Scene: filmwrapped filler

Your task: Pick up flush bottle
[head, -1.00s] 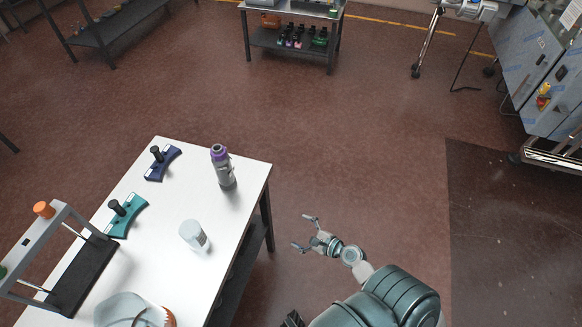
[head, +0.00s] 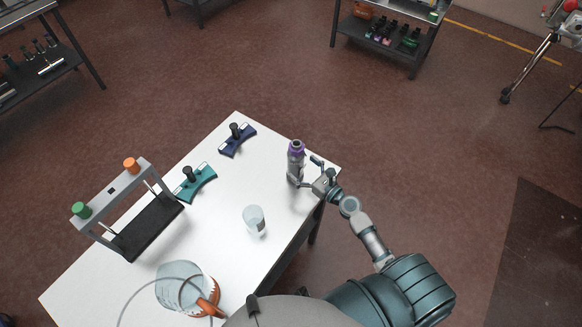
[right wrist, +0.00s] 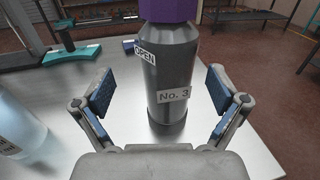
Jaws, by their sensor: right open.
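The grey bottle with a purple cap (head: 295,163) stands upright near the right edge of the white table (head: 262,180). In the right wrist view the bottle (right wrist: 172,70) shows the labels "OPEN" and "No. 3"; the top of its cap is cut off. My right gripper (head: 310,173) is open at the bottle's right side. In the right wrist view its two blue-padded fingers (right wrist: 159,90) are either side of the bottle, with a visible gap on each side. My left gripper is not in view.
A translucent white cup (head: 254,220) stands nearer me on the table. Teal (head: 195,184) and blue (head: 238,140) holders with black knobs, a grey frame with a black base (head: 150,228), and a clear vessel with an orange part (head: 180,282) are also on it.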

